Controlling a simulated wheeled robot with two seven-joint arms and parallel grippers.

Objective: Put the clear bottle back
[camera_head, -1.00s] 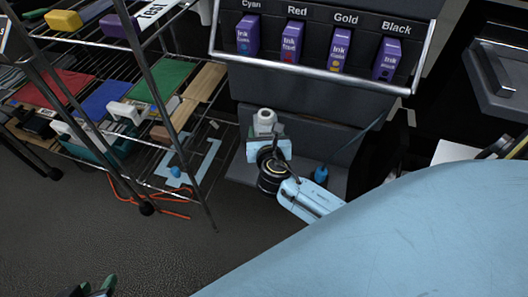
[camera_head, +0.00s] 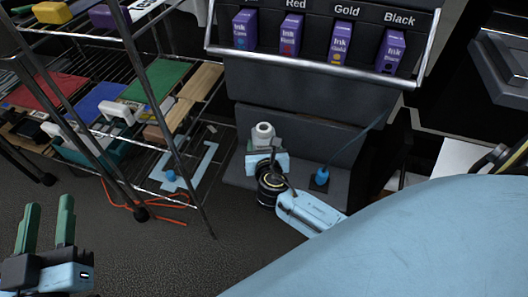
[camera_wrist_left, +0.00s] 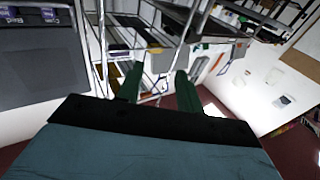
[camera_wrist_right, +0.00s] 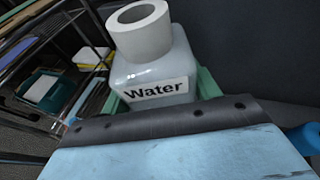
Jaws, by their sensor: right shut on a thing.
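The clear bottle (camera_wrist_right: 150,68) has a white cap and a label reading "Water". It fills the middle of the right wrist view. My right gripper (camera_wrist_right: 160,100) is shut on it, with green fingers on either side. In the head view the bottle (camera_head: 263,136) is upright at the front of the dark machine's low ledge (camera_head: 328,150). Whether its base touches the ledge is hidden by the gripper. My left gripper (camera_head: 46,225) is open and empty at the lower left of the head view, over the floor. Its green fingers (camera_wrist_left: 158,85) stand apart in the left wrist view.
A blue-capped item (camera_head: 322,176) sits on the ledge right of the bottle. Ink boxes (camera_head: 340,43) line the machine's shelf above. A wire rack (camera_head: 150,100) with folders and tools stands left. An orange cable (camera_head: 130,207) lies on the floor below it.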

